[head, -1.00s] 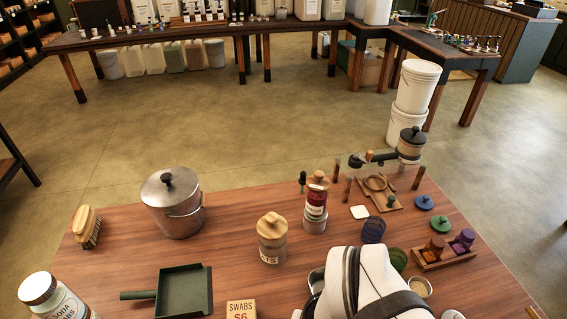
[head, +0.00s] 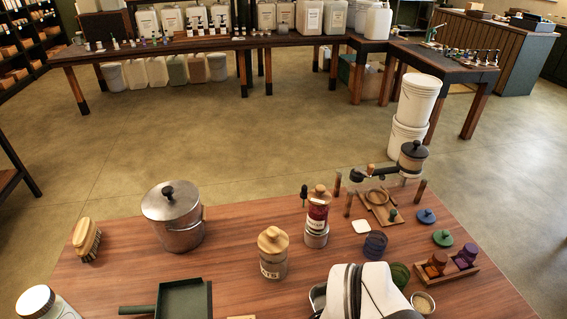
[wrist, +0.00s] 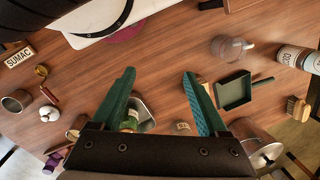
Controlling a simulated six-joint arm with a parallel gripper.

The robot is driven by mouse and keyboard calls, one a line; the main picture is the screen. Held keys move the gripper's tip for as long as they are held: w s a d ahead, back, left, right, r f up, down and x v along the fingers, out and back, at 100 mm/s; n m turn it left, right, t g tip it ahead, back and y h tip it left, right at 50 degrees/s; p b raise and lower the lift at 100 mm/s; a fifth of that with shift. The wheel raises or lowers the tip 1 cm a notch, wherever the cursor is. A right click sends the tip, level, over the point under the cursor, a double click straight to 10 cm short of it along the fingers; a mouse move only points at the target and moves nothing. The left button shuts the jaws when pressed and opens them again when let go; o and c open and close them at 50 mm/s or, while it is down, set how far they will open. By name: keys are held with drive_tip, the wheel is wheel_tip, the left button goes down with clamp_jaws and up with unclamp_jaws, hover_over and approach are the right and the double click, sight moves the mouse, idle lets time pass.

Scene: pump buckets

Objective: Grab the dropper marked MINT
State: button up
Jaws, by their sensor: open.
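No label reading MINT is legible in either view. In the wrist view a small green bottle with a pale label (wrist: 131,118) stands at a metal tray (wrist: 147,112), partly behind my left finger; I cannot tell if it is the MINT dropper. In the head view a thin dark-topped item (head: 304,193), possibly a dropper, stands left of the red-labelled jar (head: 317,206). My gripper (wrist: 158,76) is open, with teal fingers spread above the table and nothing held between them. In the head view my white arm hides the gripper and part of the tray.
On the wooden table are a lidded metal pot (head: 176,222), a wooden-lidded jar (head: 273,254), a dark green dustpan (head: 184,299), a brush (head: 87,240) and a rack (head: 447,271) with orange and purple containers. The left middle tabletop is clear.

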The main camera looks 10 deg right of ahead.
drive_tip(key=shift+c, duration=1)
drive_tip(key=w+d+m+h, duration=0.3)
drive_tip(key=w+d+h, duration=0.4)
drive_tip(key=w, duration=0.4)
drive_tip(key=w+d+f+m+t+h, duration=0.1)
drive_tip(key=w+d+h, duration=0.1)
drive_tip(key=w, duration=0.7)
drive_tip(key=w+d+f+t+h, duration=0.1)
drive_tip(key=w+d+t+h, duration=0.1)
drive_tip(key=w, duration=0.7)
drive_tip(key=t, duration=0.6)
approach(303, 189)
drive_tip(key=shift+h, duration=0.4)
drive_tip(key=x, duration=0.8)
drive_tip(key=shift+w+d+f, duration=0.1)
drive_tip(key=shift+w+f, duration=0.2)
drive_tip(key=shift+f, duration=0.15)
clamp_jaws()
